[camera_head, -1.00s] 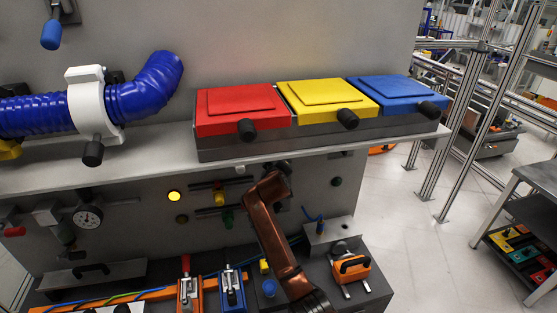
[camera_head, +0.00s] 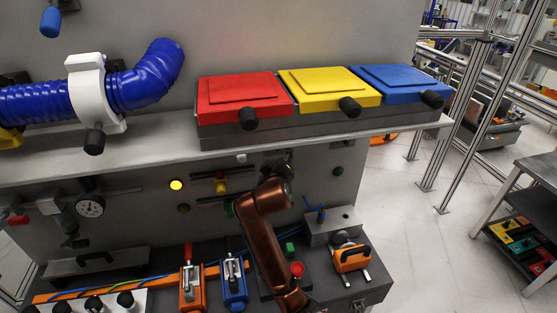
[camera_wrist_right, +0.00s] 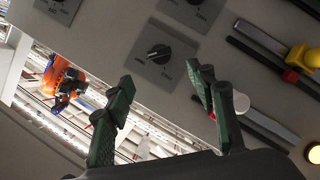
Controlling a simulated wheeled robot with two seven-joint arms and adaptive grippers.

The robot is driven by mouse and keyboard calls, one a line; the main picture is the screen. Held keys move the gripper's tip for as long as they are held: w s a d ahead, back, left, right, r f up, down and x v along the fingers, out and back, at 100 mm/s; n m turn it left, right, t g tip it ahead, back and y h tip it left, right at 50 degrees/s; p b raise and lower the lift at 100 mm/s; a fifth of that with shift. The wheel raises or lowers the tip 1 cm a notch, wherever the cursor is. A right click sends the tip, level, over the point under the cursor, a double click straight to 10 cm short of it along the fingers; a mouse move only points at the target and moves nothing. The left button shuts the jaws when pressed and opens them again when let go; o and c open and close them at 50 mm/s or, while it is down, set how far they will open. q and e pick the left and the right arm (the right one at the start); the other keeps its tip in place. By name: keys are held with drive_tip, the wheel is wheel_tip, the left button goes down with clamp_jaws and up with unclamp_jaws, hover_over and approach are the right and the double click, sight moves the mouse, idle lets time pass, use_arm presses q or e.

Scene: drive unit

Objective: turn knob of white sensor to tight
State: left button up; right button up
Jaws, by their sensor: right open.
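A small white knob (camera_wrist_right: 240,102), apparently the white sensor's, shows beside the right finger in the right wrist view. It sits by a dark rail on the grey panel. In the head view a small white piece (camera_head: 241,157) under the shelf edge may be the same part. My right gripper (camera_wrist_right: 163,77) is open and empty, its green fingers spread in front of the panel, with the white knob outside the finger gap. In the head view the right gripper (camera_head: 286,168) is mostly hidden behind its copper arm. My left gripper is not in view.
The shelf (camera_head: 150,150) with red, yellow and blue lidded boxes overhangs the panel. A dial (camera_wrist_right: 160,53) lies beyond the fingers. A yellow-and-red slider part (camera_wrist_right: 303,58) is right of the white knob. Lever blocks and a red button (camera_head: 297,269) stand below.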

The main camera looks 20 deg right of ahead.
idle(0.3)
drive_tip(key=s+d+f+m+g+y, duration=0.1)
drive_tip(key=s+d+f+g, duration=0.15)
drive_tip(key=s+f, duration=0.55)
drive_tip(key=s+d+f+m+g, duration=0.1)
drive_tip(key=s+d+f, duration=0.35)
drive_tip(key=f, duration=0.85)
drive_tip(key=s+d+f+m+g+y, duration=0.1)
drive_tip(key=s+d+f+g, duration=0.15)
drive_tip(key=s+f, duration=0.6)
drive_tip(key=s+f+m+g+y, duration=0.1)
drive_tip(key=s+f, duration=0.4)
drive_tip(key=s, duration=0.4)
drive_tip(key=s+d+f+g+y, duration=0.15)
drive_tip(key=s+f, duration=0.35)
drive_tip(key=s, duration=0.5)
drive_tip(key=s+f+m+g, duration=0.15)
drive_tip(key=s+f, duration=0.25)
drive_tip(key=s, duration=0.5)
wheel_tip(320, 180, down, 33)
drive_tip(key=s+a+n+g+b, duration=0.1)
drive_tip(key=a+b, duration=0.1)
drive_tip(key=b, duration=0.2)
drive_tip(key=s+f+g+b, duration=0.1)
drive_tip(key=s+f+b, duration=0.3)
drive_tip(key=s+f, duration=1.6)
wheel_tip(320, 180, down, 3)
drive_tip(key=shift+s+d+f+n+g+y, duration=0.1)
drive_tip(key=shift+s+d+n+g+y, duration=0.05)
drive_tip(key=shift+n+g+y, duration=0.25)
